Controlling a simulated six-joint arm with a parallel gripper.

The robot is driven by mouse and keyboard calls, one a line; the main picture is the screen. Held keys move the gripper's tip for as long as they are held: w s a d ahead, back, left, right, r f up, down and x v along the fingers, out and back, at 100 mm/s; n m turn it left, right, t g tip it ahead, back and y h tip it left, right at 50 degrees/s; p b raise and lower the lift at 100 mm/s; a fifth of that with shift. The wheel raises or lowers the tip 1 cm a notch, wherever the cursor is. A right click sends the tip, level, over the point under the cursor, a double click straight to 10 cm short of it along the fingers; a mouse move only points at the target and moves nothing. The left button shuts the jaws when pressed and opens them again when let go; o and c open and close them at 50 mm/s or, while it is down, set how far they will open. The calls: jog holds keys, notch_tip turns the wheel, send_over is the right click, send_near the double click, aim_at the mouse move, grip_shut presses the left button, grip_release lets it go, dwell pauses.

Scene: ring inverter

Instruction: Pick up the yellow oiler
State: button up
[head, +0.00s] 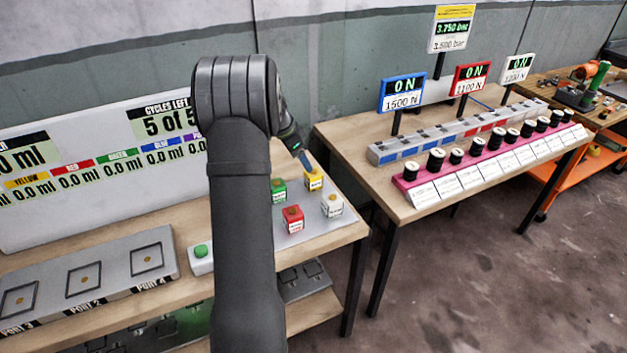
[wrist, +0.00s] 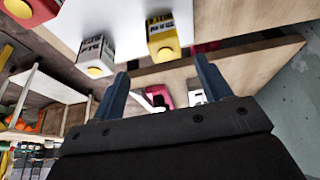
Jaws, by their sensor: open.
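The yellow oiler (head: 314,181) is a small cube with a pale label, standing on a light grey plate (head: 296,239) on the near workbench. It also shows in the wrist view (wrist: 163,40), above the gap between my fingertips and apart from them. My gripper (wrist: 160,68) is open and empty, with two blue fingers. In the head view its blue tip (head: 304,160) shows just above and left of the yellow oiler; the rest is hidden behind my arm.
A green oiler (head: 278,190), a red oiler (head: 293,219) and a white oiler (head: 331,205) stand close to the yellow one. A green button (head: 201,252) and a row of ports (head: 84,279) lie left. A second table (head: 372,160) with spools stands right, across a gap.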

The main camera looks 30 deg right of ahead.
aim_at(311, 173)
jog(key=x, duration=0.6)
jog(key=shift+d+f, duration=0.1)
jog(key=shift+f, duration=0.1)
jog(key=shift+w+x, duration=0.15)
jog(key=shift+x, duration=1.15)
jog(key=shift+w+x, duration=0.15)
jog(key=shift+x, duration=1.15)
jog(key=c, duration=1.1)
jog(key=shift+r, duration=0.1)
